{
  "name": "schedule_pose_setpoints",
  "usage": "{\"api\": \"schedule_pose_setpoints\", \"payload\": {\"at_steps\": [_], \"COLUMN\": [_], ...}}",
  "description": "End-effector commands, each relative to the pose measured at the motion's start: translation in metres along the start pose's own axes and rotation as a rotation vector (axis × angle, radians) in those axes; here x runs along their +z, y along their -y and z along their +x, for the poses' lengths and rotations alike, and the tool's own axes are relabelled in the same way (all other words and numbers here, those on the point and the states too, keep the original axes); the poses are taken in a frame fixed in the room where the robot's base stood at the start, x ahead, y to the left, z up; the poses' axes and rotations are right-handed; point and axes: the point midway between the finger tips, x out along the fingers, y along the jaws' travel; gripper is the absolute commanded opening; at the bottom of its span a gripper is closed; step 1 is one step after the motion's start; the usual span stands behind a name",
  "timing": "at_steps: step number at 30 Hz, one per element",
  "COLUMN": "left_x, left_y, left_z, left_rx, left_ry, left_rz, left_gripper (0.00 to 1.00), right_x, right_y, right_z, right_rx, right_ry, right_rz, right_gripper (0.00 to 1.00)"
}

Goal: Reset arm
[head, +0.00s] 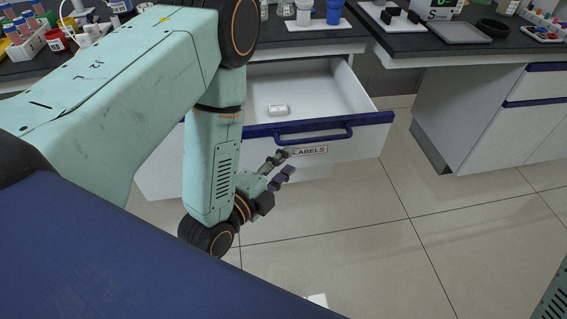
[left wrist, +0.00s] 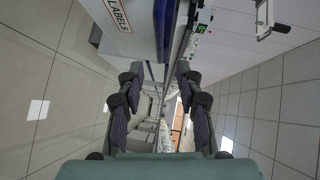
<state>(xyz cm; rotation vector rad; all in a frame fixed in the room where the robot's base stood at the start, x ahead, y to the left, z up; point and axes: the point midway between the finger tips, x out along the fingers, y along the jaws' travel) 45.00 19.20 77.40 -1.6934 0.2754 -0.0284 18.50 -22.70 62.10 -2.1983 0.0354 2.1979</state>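My left arm comes in from the left and bends down in front of the bench. My left gripper (head: 281,168) is in front of the open drawer's front, near its label. In the left wrist view the gripper (left wrist: 160,84) has its two fingers spread apart with nothing between them. The open drawer (head: 362,98) has a blue top edge, a blue handle and a "LABELS" sign, and holds a small white item (head: 278,110). The sign (left wrist: 119,14) also shows in the left wrist view. My right gripper is not in view.
The bench top (head: 283,32) behind the drawer carries white and blue containers. A second bench (head: 470,60) at the right carries a grey tray and small items. Tube racks and a red cup (head: 55,42) stand at the back left. The tiled floor (head: 400,230) at the right is clear.

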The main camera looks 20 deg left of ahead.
Motion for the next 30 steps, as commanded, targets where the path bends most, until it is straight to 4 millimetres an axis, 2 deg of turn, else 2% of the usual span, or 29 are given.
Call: {"api": "schedule_pose_setpoints", "payload": {"at_steps": [12, 16, 20, 23, 26, 30], "left_x": [0.000, 0.001, 0.005, 0.010, 0.014, 0.018], "left_y": [0.000, -0.009, -0.045, -0.079, -0.112, -0.152], "left_z": [0.000, 0.000, -0.008, -0.025, -0.050, -0.100], "left_rx": [0.000, 0.042, 0.205, 0.355, 0.499, 0.672], "left_ry": [0.000, 0.005, 0.067, 0.169, 0.313, 0.589], "left_rz": [-0.008, -0.118, -0.361, -0.570, -0.773, -1.040], "left_gripper": [0.36, 0.36, 0.36, 0.36, 0.36, 0.36], "right_x": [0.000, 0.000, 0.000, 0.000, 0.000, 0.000], "right_y": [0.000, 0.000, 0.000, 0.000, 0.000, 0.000], "right_z": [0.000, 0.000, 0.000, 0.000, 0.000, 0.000], "right_rx": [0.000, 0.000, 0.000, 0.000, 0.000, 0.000], "right_ry": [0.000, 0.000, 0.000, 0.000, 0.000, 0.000], "right_rz": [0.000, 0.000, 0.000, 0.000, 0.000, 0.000], "right_gripper": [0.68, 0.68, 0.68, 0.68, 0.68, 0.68]}}
